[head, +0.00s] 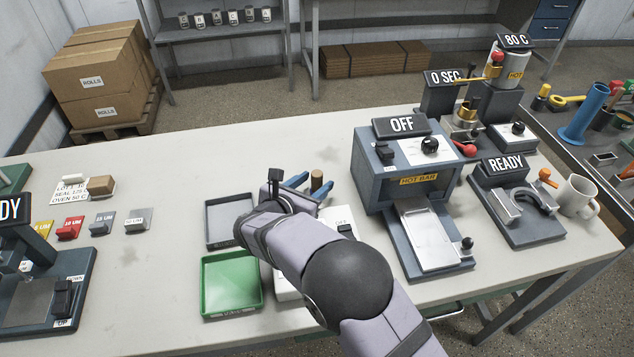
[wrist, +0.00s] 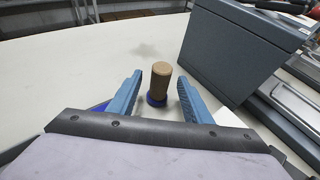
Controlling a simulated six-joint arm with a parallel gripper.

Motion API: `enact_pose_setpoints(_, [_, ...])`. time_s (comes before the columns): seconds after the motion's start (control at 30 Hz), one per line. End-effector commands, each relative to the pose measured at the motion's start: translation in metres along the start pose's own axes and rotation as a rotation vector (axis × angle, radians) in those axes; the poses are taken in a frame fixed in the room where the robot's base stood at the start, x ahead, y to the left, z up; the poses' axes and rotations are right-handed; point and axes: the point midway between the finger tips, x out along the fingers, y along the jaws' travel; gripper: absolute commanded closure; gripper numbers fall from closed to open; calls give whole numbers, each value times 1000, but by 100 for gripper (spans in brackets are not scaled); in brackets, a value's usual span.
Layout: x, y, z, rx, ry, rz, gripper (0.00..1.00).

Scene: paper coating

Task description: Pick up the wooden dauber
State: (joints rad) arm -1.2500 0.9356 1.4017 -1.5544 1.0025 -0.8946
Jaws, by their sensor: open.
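The wooden dauber (wrist: 160,80) is a short brown cylinder standing upright on a blue base in the wrist view. Its top also shows in the head view (head: 317,180), just beyond my gripper. My gripper (head: 308,183) has blue fingers and is open. In the wrist view its fingertips (wrist: 160,82) stand on either side of the dauber, with a visible gap on both sides. The lower part of the dauber is hidden by my gripper in the head view.
The hot bar machine (head: 405,170) stands close to the right of the dauber. A grey tray (head: 229,243) and a green tray (head: 204,290) lie left of my arm. A white device (head: 338,214) is partly hidden under my arm. The table behind the dauber is clear.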

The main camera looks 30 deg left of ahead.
Motion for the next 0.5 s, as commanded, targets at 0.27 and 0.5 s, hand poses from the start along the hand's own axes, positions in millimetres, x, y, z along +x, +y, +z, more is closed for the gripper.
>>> enact_pose_setpoints(0.27, [0,0,0,0,0,0,99])
enact_pose_setpoints(0.5, [-1,0,1,1,-1,0,100])
